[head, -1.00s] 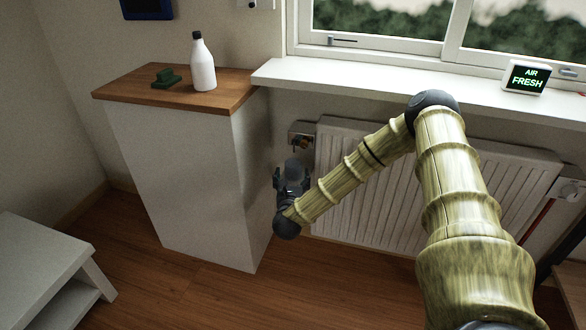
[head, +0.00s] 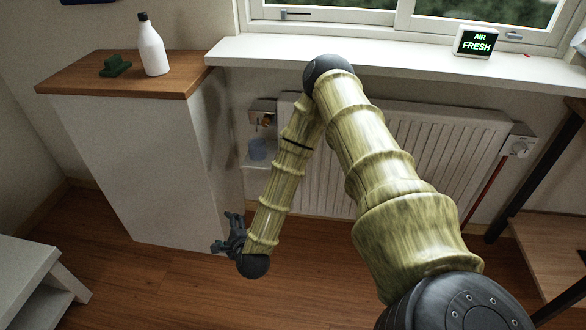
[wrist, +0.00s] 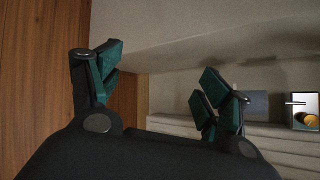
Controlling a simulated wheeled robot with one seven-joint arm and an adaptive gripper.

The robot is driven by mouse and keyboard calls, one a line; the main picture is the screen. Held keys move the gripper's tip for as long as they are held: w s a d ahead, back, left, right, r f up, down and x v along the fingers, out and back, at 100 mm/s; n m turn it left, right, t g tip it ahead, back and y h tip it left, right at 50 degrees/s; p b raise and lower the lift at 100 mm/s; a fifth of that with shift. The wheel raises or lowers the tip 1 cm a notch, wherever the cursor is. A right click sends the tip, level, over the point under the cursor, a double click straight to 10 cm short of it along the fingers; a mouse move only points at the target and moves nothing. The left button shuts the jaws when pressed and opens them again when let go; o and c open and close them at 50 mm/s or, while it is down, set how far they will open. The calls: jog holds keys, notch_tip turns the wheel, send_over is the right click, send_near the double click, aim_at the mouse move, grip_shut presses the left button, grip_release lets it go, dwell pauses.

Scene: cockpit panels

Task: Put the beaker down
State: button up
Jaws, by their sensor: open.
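A small translucent bluish beaker (head: 257,149) stands upright on a small white ledge (head: 250,163) on the wall, just below the metal tap box (head: 262,117). My gripper (head: 225,231) is open and empty, lower down and nearer than the beaker, beside the white cabinet. It is clear of the beaker. In the wrist view my gripper (wrist: 160,68) has its two fingers spread with nothing between them. The beaker (wrist: 258,103) shows as a grey-blue patch behind the right finger, partly hidden.
A white cabinet (head: 140,165) stands close to my gripper, with a white bottle (head: 152,48) and a green object (head: 115,66) on its wooden top. A radiator (head: 430,150) is behind my arm, under the window sill (head: 380,66). The wooden floor (head: 170,285) is clear.

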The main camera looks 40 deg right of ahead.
jog(key=s+a+f+n+g+y, duration=0.2)
jog(key=s+a+f+n+g, duration=0.15)
jog(key=s+n, duration=0.4)
jog(key=s+a+f+n+g+y, duration=0.1)
jog(key=s+a+f+n+g, duration=0.1)
jog(key=s+a+f+n, duration=0.5)
jog(key=s+d+n+g, duration=0.2)
jog(key=s+n, duration=0.2)
jog(key=s, duration=0.3)
jog(key=s+d+n+g, duration=0.2)
jog(key=s+n, duration=0.2)
jog(key=s, duration=0.3)
jog(key=s+d+r+n+g+h, duration=0.1)
jog(key=s+d+n+g, duration=0.2)
jog(key=s, duration=0.4)
jog(key=shift+s+n, duration=0.25)
jog(key=shift+n, duration=0.4)
